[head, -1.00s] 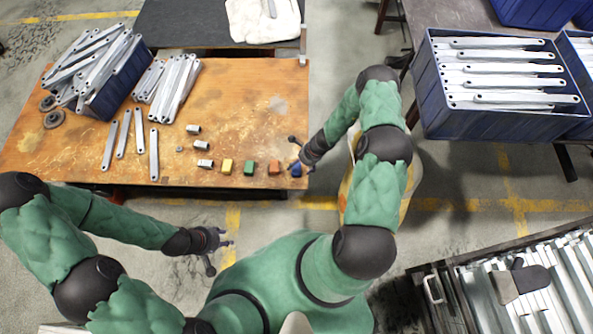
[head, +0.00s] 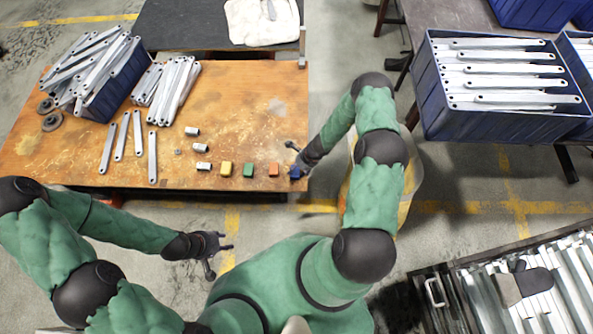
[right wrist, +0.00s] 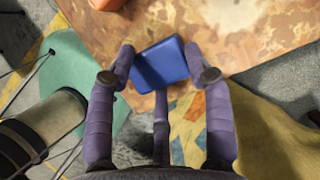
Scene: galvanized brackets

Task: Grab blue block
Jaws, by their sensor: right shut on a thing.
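The blue block (head: 295,172) is at the right front corner of the wooden table (head: 230,110), at the right end of a row of coloured blocks. My right gripper (head: 298,160) is at the block. In the right wrist view the blue block (right wrist: 161,65) sits between the fingertips of my right gripper (right wrist: 160,62), which is shut on it. Whether the block is clear of the table top cannot be told. My left gripper (head: 214,255) is in front of the table, over the floor, with its fingers apart and nothing between them.
An orange block (head: 273,170), a green block (head: 249,170) and a yellow block (head: 225,169) stand left of the blue one. Metal brackets and a full blue bin (head: 128,85) occupy the table's left. Another blue bin (head: 440,115) stands on the right. The table's right edge is close.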

